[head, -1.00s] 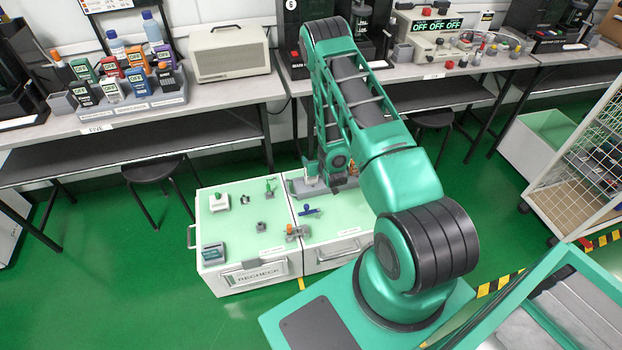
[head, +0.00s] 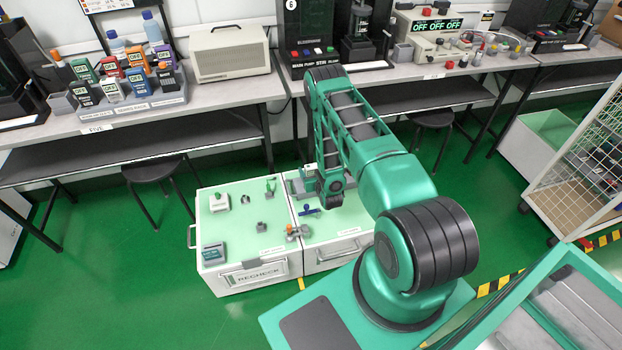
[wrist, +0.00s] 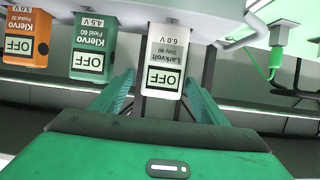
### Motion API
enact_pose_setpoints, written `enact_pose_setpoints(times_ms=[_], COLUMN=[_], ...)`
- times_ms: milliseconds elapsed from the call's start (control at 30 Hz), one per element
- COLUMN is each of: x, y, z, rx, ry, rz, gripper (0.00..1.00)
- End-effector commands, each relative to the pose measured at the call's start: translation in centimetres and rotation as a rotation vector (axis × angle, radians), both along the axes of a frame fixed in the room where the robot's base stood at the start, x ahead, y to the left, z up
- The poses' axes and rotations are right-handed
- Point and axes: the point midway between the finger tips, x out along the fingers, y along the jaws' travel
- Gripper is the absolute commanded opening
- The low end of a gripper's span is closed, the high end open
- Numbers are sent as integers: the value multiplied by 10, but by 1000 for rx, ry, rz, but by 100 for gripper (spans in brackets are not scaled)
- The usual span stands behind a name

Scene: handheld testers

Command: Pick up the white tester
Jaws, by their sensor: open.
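The white tester (wrist: 163,62), marked Larkvolt 6.0 V with an OFF screen, appears upside down in the wrist view. My gripper (wrist: 160,84) is open, with one green finger on each side of the tester's lower part in the picture. Whether the fingers touch it I cannot tell. A green Klervo tester (wrist: 92,50) and an orange one (wrist: 27,36) stand beside it. In the head view the white tester (head: 308,171) shows a little in the rack on the cabinet. My arm hides much of the rack and the fingertips there.
The white cabinet (head: 245,245) has a pale green top with small parts, including a blue tool (head: 309,211) and an orange-grey part (head: 297,232). A green plug with a cord (wrist: 277,58) is near the white tester. More testers stand on the left bench.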

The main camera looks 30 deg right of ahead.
Motion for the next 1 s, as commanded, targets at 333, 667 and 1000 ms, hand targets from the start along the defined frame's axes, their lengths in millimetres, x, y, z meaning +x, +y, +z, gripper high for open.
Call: enact_pose_setpoints(times_ms=[333,667,1000], x=[40,45,46], y=[-9,-10,-10], z=[-15,-17,-17], rx=[1,1,0], ry=[-1,0,0], rz=[-1,0,0], gripper=[67,67,18])
